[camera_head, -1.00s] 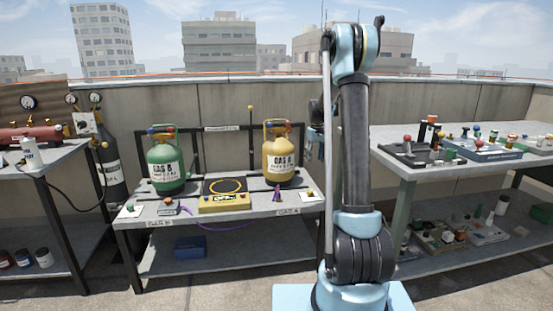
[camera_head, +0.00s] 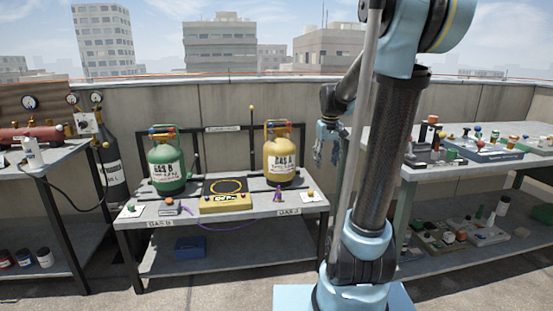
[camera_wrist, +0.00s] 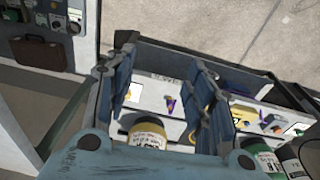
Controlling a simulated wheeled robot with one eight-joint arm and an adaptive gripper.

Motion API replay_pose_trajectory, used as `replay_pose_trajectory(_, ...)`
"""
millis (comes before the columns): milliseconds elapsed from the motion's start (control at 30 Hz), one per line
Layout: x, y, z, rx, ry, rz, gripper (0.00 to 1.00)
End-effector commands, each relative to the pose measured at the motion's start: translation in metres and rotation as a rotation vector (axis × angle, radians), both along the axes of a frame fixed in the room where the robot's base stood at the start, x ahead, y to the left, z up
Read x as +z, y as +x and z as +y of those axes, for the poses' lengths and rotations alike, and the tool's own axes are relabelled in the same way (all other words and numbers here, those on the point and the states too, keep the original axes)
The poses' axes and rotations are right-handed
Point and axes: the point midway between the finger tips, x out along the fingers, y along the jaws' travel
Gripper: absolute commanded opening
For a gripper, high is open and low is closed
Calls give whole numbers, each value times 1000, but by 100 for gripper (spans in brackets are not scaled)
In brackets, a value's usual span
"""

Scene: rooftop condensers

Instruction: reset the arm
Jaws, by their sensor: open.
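My gripper (camera_head: 329,146) hangs to the right of the yellow cylinder in the head view, in the gap between the middle bench and the right bench. In the wrist view its two fingers (camera_wrist: 165,100) stand apart with nothing held between them. Below them the yellow cylinder (camera_wrist: 147,133) shows beside the near side of the fingers. My arm stands in the foreground right of centre and hides part of the right bench.
The middle bench (camera_head: 150,219) holds a green cylinder (camera_head: 167,165), the yellow cylinder (camera_head: 280,158) and a yellow meter box (camera_head: 226,203). The right bench (camera_head: 415,174) carries trays of small parts. The left bench (camera_head: 60,157) holds a red tank (camera_head: 35,137).

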Motion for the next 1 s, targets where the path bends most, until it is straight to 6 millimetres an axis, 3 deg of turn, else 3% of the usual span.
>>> replay_pose_trajectory(100,-2,-33,0,-17,2,-9,49)
replay_pose_trajectory(467,-21,-124,0,-73,9,-35,49)
replay_pose_trajectory(1000,-90,-239,1,-157,24,-74,49)
